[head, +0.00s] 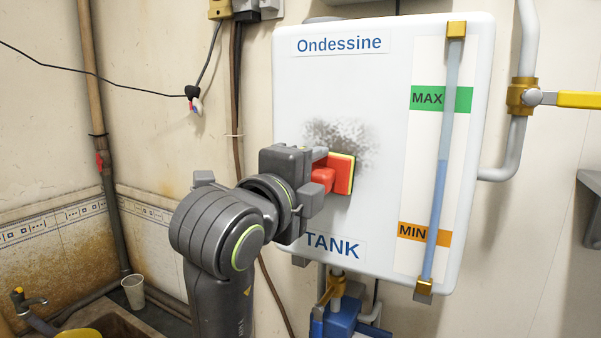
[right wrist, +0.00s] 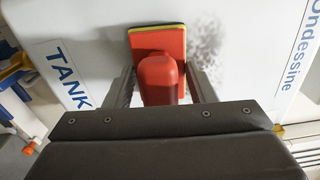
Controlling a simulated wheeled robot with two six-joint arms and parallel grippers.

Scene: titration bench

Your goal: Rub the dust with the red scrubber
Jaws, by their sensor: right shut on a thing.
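The red scrubber (head: 343,174) has a red body and a thin yellow and dark pad edge. My right gripper (head: 318,178) is shut on its handle, and the pad faces the white tank (head: 380,70). The dust (head: 340,136) is a grey speckled smudge on the tank front, above and around the scrubber's top edge. In the right wrist view the scrubber (right wrist: 158,75) sits between both fingers, with the dust (right wrist: 205,47) just to its right. Whether the pad touches the tank is hard to tell. The scrubber hides part of the surface. My left gripper is out of view.
A level tube (head: 442,160) with brass ends runs down the tank's right side. A pipe with a yellow valve handle (head: 578,99) is at the right. Below the tank is a blue fitting (head: 343,318). A sink and white cup (head: 133,291) are lower left.

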